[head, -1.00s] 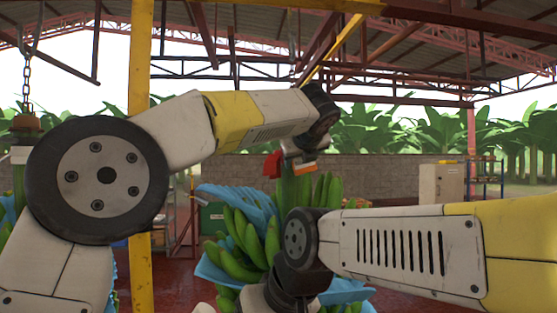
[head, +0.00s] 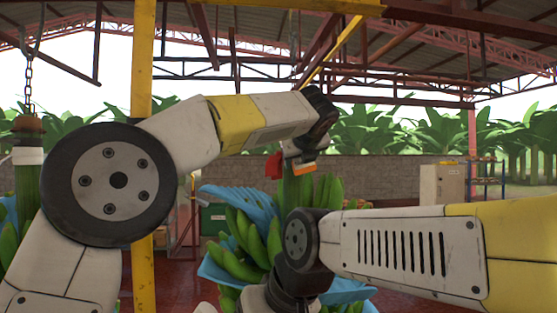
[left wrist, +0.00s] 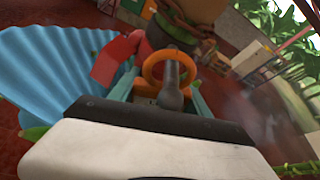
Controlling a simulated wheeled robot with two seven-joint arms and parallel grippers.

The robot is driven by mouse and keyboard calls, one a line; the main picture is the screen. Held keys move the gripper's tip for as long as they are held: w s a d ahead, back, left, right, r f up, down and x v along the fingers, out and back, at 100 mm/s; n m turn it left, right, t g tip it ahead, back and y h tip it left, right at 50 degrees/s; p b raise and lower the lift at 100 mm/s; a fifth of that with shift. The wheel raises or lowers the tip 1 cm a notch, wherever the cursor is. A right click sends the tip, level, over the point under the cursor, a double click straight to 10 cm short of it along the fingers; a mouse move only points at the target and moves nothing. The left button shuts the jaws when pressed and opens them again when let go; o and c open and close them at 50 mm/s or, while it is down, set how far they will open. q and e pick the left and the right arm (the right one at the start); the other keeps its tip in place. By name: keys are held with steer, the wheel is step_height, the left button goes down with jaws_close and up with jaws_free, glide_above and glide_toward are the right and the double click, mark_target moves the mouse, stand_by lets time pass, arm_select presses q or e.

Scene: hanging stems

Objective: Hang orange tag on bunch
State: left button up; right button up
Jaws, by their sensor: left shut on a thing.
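The orange tag (head: 303,169) is at my left gripper (head: 299,162), which is shut on it, in front of the upper stem (head: 296,188) of the middle bunch. In the left wrist view the tag shows as an orange ring (left wrist: 148,69) with a grey post-like part in its middle. The bunch (head: 250,250) has green bananas and blue sheets. A red piece (head: 273,165) is just left of the tag; it also shows in the left wrist view (left wrist: 115,60). I cannot tell whether the tag touches the stem. My right arm covers the lower bunch; its jaws are hidden.
Another stem hangs from a chain (head: 28,95) at the left, partly behind my left arm. A yellow post (head: 143,80) stands behind that arm. A blue sheet (left wrist: 50,70) lies close on the left in the left wrist view. A pale cabinet (head: 441,185) stands far right.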

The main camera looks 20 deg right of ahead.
arm_select(q)
steer(key=shift+w+d+f, duration=0.3)
steer(key=shift+d+f, duration=0.05)
steer(key=shift+f, duration=0.2)
steer(key=shift+w+a+f, duration=0.1)
steer(key=shift+w+f, duration=0.05)
steer(key=shift+f, duration=0.05)
steer(key=o, duration=1.7)
steer(key=shift+a, duration=0.1)
steer(key=v, duration=0.9)
steer(key=shift+d+r, duration=0.3)
steer(key=shift+r, duration=0.1)
